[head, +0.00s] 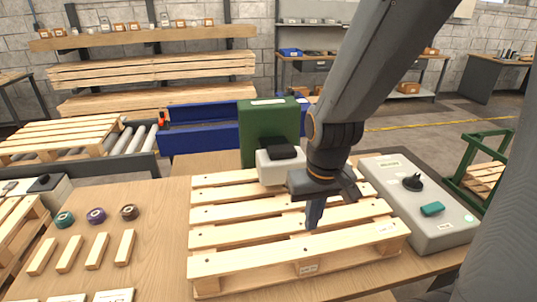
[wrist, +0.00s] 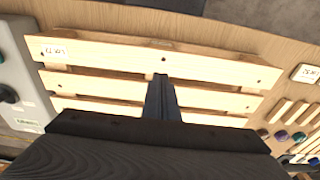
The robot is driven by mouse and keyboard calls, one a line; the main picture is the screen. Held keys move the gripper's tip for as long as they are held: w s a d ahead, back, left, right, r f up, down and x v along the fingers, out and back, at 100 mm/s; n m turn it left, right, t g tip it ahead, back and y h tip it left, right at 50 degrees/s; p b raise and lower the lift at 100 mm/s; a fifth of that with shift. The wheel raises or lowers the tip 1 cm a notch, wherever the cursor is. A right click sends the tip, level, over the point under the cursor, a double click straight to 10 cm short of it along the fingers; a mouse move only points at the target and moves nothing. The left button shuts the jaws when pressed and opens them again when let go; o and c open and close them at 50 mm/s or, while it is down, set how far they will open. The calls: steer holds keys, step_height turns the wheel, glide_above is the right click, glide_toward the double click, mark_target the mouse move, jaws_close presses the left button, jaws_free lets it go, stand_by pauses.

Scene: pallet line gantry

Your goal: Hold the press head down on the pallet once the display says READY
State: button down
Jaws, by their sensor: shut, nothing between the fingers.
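The wooden pallet (head: 250,215) lies on the wooden table, and its slats also fill the wrist view (wrist: 110,52). A green upright housing (head: 268,132) stands at the pallet's far edge. A white block with a black top (head: 281,168), apparently the press head, sits in front of it over the far slats; I cannot tell if it touches them. My gripper (head: 314,215) is shut and empty, pointing down over the pallet's near-right part, in front of the press head. Its fingers (wrist: 162,98) show over the slats in the wrist view. I see no readable READY display.
A grey console (head: 425,205) with a black knob (head: 413,182) and a teal button (head: 432,209) stands to the right. Wood blocks (head: 96,250) and small rollers (head: 96,215) lie on the table at left. A roller conveyor (head: 130,143) is behind.

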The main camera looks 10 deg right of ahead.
steer(key=w+a+r+b, duration=0.1)
steer(key=w+a+r, duration=0.1)
steer(key=w+r, duration=0.45)
steer(key=w+a+r, duration=0.1)
steer(key=w+r, duration=0.2)
steer(key=w, duration=0.6)
step_height(320, 180, up, 9)
steer(key=g, duration=0.1)
glide_above(266, 165)
steer(key=shift+w+b, duration=0.15)
steer(key=shift+b, duration=0.2)
steer(key=shift+f, duration=0.1)
step_height(266, 165, down, 14)
steer(key=p, duration=0.4)
steer(key=shift+f, duration=0.1)
